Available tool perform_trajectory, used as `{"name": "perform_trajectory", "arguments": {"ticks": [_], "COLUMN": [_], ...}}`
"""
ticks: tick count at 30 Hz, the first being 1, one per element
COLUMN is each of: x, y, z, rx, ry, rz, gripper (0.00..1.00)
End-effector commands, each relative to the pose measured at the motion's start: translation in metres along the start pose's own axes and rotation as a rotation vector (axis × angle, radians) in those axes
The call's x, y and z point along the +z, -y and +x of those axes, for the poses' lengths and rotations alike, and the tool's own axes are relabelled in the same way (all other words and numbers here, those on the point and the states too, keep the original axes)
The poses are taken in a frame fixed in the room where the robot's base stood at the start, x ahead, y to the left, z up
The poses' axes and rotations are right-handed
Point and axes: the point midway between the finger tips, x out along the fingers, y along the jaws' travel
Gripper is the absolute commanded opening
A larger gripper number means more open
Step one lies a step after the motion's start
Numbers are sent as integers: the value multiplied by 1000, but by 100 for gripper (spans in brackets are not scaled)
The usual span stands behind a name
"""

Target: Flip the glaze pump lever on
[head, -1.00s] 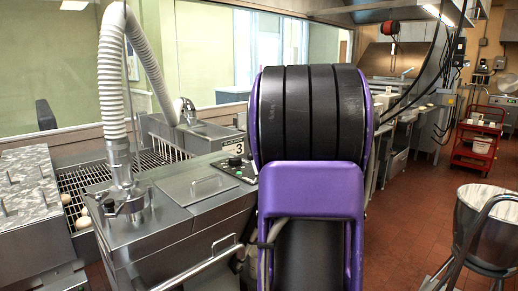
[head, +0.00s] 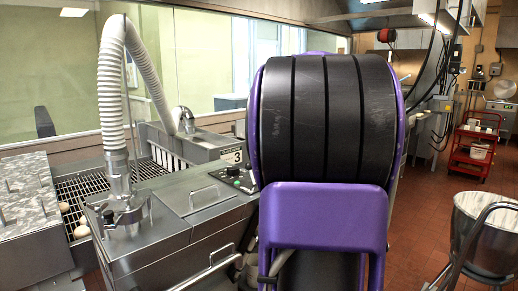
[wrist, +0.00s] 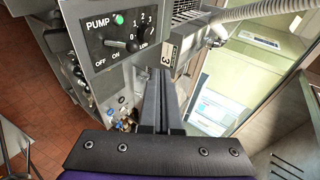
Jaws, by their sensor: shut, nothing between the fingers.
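The glaze pump panel (wrist: 118,42) is a black plate marked PUMP, OFF and ON in the wrist view. A bright green light (wrist: 119,19) sits on it. A small pale lever (wrist: 115,43) sticks out above the OFF and ON marks, beside a black dial with numbers and LOW. I cannot tell which mark the lever points to. My gripper (wrist: 161,73) is shut and empty, to the right of and below the panel in the wrist view, apart from the lever. In the head view the panel (head: 235,179) shows on the machine, left of my arm; my gripper is hidden there.
The steel glaze machine (head: 165,215) carries a white hose (head: 108,85) and a front handrail. A plate marked 3 (wrist: 169,52) is close to my fingers. A steel bowl (head: 480,235) stands at right and a red cart (head: 474,150) farther back. Red floor between is clear.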

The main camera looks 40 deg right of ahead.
Motion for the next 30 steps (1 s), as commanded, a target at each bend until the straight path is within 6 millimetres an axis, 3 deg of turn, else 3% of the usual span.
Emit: {"name": "perform_trajectory", "arguments": {"ticks": [3, 10, 30], "x": [1, 1, 2], "y": [13, 25, 26], "z": [-24, -48, -52], "rx": [-3, -1, 1], "ry": [-1, 0, 1], "rz": [-1, 0, 0], "gripper": [0, 0, 0]}}
